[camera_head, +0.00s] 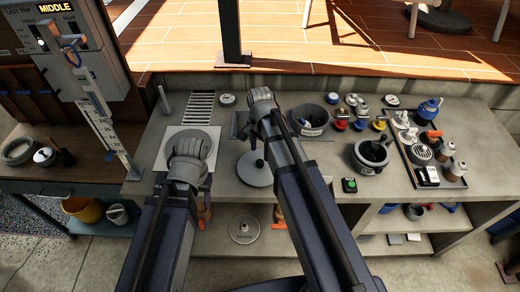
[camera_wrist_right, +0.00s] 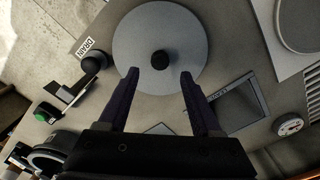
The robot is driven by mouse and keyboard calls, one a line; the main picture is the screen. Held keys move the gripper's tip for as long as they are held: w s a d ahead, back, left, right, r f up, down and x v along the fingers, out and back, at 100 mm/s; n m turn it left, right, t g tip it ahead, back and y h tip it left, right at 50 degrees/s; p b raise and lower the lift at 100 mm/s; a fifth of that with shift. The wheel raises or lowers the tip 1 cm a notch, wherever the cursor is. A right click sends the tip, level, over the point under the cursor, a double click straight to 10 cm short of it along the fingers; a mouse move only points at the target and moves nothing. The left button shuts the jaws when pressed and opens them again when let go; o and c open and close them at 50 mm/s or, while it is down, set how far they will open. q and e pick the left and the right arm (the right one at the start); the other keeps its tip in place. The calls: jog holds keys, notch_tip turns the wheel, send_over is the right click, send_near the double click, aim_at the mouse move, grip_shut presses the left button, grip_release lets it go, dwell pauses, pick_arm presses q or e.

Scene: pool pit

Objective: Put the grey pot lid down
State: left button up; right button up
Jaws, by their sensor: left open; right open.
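The grey pot lid (camera_head: 255,176) is a flat disc with a black knob, lying on the concrete counter (camera_head: 315,186). In the right wrist view the lid (camera_wrist_right: 160,25) lies flat with its knob (camera_wrist_right: 160,60) upward. My right gripper (camera_wrist_right: 160,74) is open and empty, its two dark fingers spread on either side of the knob without touching it. In the head view my right arm covers part of the lid's right side. My left gripper (camera_head: 188,160) is over a pale square plate (camera_head: 205,134) left of the lid; its fingers are mostly hidden by its own wrist.
A dark recessed panel (camera_wrist_right: 238,105) and a small gauge (camera_wrist_right: 289,126) are near the lid. A green button box (camera_head: 349,185), dark pots (camera_head: 371,156) and a tray of fittings (camera_head: 455,182) stand to the right. Bare counter lies in front of the lid.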

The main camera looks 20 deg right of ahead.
aim_at(260, 162)
notch_tip(260, 162, up, 6)
jog(key=p, duration=0.5)
jog(key=s+a+n+h, duration=0.1)
jog(key=s+a+n, duration=0.9)
jog(key=s+n, duration=0.4)
jog(key=shift+s+a+r+n, duration=0.15)
jog(key=shift+a+r+n, duration=0.1)
jog(key=shift+n, duration=0.75)
jog(key=shift+f, duration=0.15)
